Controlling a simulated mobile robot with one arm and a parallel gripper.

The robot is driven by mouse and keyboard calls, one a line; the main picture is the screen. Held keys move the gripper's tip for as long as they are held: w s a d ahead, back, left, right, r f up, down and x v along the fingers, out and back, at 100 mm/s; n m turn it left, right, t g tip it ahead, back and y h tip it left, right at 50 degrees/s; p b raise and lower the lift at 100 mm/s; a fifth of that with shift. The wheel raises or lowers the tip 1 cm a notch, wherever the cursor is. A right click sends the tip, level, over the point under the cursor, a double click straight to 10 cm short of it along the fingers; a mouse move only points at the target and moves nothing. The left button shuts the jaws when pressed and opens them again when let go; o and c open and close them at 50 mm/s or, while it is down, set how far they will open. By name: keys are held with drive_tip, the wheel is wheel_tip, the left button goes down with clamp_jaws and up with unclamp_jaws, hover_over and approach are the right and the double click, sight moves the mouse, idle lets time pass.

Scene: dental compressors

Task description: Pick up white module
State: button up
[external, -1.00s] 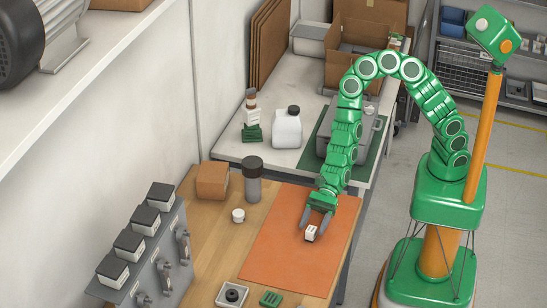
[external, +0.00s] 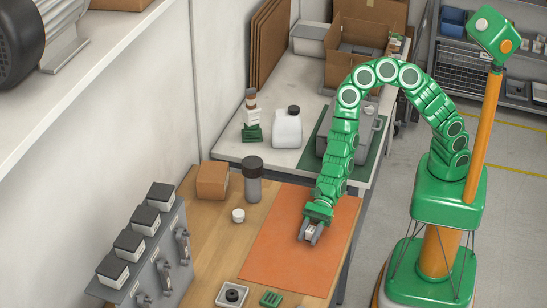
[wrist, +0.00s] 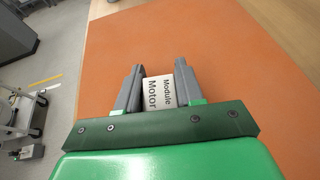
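The white module (wrist: 159,92) is a small block lettered "Module Motor" on its face in the wrist view. It is on the orange mat (external: 290,262), and it also shows as a small pale block in the external view (external: 309,231). My gripper (wrist: 159,85) has a grey finger on each side of the module, with no clear gap at either side. It appears shut on the module. In the external view, my gripper (external: 310,236) is low over the mat, and the fingers hide part of the module. Any lift off the mat cannot be made out.
A white round container (external: 238,215), a grey cylinder (external: 252,180) and a cardboard box (external: 212,181) stand left of the mat. A square part (external: 232,294) and a green slotted part (external: 271,298) lie near the front. The mat around the module is clear.

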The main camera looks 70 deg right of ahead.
sight(309, 232)
drive_tip(key=c, duration=0.4)
drive_tip(key=shift+r, duration=0.1)
drive_tip(key=shift+r, duration=4.9)
